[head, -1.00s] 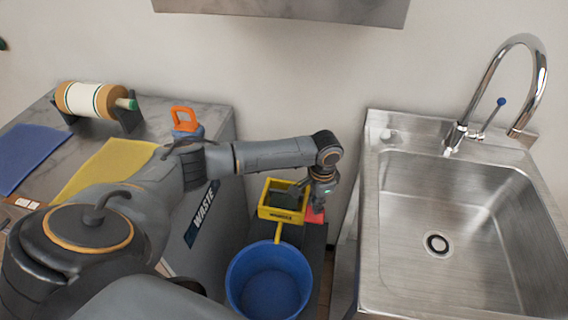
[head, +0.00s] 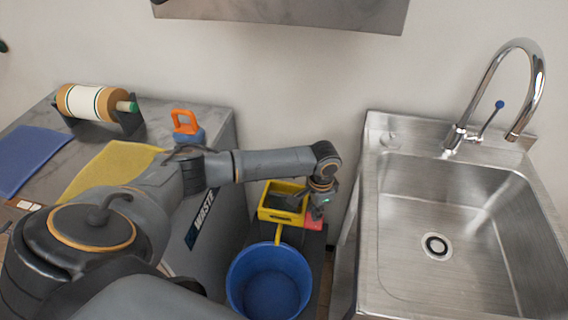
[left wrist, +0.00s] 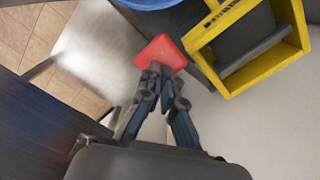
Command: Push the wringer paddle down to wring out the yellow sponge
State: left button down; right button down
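The wringer is a yellow open frame (head: 266,214) with dark inner parts, just behind the blue bucket; it also shows at the upper right in the left wrist view (left wrist: 222,84). A red paddle pad (head: 314,224) sticks out at its right side and is clear in the left wrist view (left wrist: 162,52). My left gripper (head: 318,208) is over this pad. In the left wrist view its fingers (left wrist: 156,72) are close together, with their tips at the pad; contact appears likely but is not certain. I see no sponge inside the wringer. My right gripper is out of view.
A blue bucket (head: 268,284) stands in front of the wringer. A steel sink (head: 425,200) is at the right. The counter at left holds a paper roll (head: 92,101), an orange-handled item (head: 186,122), a yellow cloth (head: 105,170) and a blue cloth (head: 28,155).

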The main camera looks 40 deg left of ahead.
pick_arm(q)
jog(key=shift+s+f, duration=0.2)
jog(key=shift+f, duration=0.05)
jog(key=shift+s+d+f+p, duration=0.1)
jog(key=shift+s+f+p, duration=0.2)
jog(key=shift+s+f, duration=0.15)
dwell(0.4)
notch_tip(320, 180, up, 11)
jog(key=p, duration=1.2)
jog(key=shift+w, duration=0.25)
